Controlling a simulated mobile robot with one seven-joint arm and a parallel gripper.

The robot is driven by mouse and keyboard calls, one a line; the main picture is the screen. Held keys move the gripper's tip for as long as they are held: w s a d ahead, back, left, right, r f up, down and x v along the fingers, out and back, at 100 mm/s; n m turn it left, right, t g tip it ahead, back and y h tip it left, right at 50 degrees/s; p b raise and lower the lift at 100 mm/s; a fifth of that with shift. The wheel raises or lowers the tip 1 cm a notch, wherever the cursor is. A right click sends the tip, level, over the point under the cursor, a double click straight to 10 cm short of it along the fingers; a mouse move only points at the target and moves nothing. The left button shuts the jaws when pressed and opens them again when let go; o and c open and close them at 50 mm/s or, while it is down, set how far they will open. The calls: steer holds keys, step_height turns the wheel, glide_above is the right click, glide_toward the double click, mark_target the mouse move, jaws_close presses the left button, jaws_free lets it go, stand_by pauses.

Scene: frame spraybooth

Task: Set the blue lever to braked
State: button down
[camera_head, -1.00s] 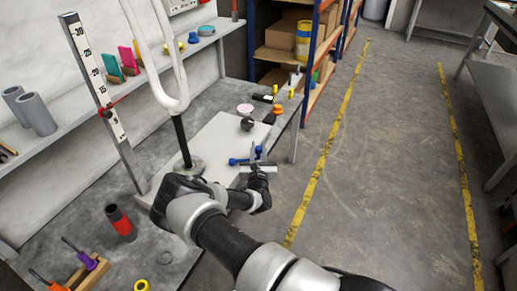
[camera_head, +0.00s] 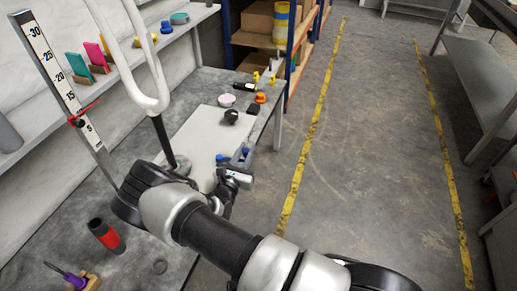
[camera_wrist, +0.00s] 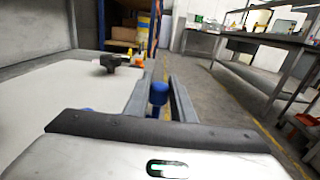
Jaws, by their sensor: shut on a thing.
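The blue lever (camera_head: 222,158) is on the white panel (camera_head: 198,132) near its front right edge. Its blue rounded end (camera_wrist: 158,94) shows between the two fingers of my gripper (camera_wrist: 159,98) in the wrist view. In the head view my gripper (camera_head: 242,158) is at the lever, and its body hides part of it. The gripper is shut on the lever. Any marking for braked is not readable in either view.
A black knob (camera_head: 231,116) stands farther back on the panel, with a pink dish (camera_head: 226,100) and an orange-topped item (camera_head: 260,98) behind it. The floor right of the bench is clear.

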steer(key=shift+s, duration=0.1)
steer(key=c, duration=1.5)
jaws_free()
steer(key=shift+r, duration=0.1)
step_height(320, 180, up, 10)
steer(key=p, duration=0.2)
steer(key=shift+p, duration=0.4)
